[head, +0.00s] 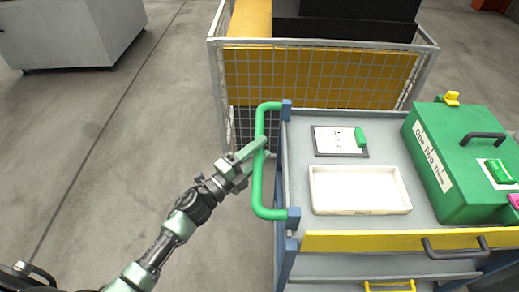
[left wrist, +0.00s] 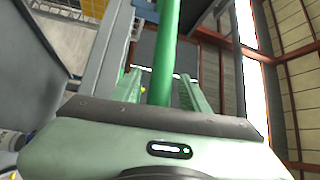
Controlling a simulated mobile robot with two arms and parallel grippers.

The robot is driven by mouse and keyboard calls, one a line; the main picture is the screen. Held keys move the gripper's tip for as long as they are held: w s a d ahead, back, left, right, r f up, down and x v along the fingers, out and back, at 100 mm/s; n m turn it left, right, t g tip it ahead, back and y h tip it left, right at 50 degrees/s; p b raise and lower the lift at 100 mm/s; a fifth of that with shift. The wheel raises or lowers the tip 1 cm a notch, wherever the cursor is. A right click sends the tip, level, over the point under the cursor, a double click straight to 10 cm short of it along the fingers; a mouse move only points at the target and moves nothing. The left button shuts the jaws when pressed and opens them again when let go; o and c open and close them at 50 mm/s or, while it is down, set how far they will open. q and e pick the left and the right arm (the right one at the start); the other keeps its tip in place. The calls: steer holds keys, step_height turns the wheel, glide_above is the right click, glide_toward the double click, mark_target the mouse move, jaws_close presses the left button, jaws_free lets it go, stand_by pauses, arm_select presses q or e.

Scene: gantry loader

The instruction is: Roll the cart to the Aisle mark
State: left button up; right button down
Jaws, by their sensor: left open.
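The cart (head: 387,153) stands on the right of the head view, with a grey top and blue posts. Its green push handle (head: 258,190) runs along its left side. My left gripper (head: 254,154) is at the middle of the handle's long bar. In the left wrist view the handle bar (left wrist: 165,50) passes between the two fingers of the gripper (left wrist: 161,90), which are open with gaps on both sides. My right gripper is not in view. No Aisle mark shows in these views.
On the cart are a clipboard (head: 340,141), a white tray (head: 358,190) and a green toolbox (head: 450,170). A wire cage (head: 216,75) with a yellow panel stands right behind the cart. A grey cabinet (head: 70,35) is far left. The floor (head: 100,150) left of the cart is clear.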

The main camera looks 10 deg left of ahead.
arm_select(q)
jaws_close()
steer(key=shift+f, duration=0.1)
stand_by(1.2)
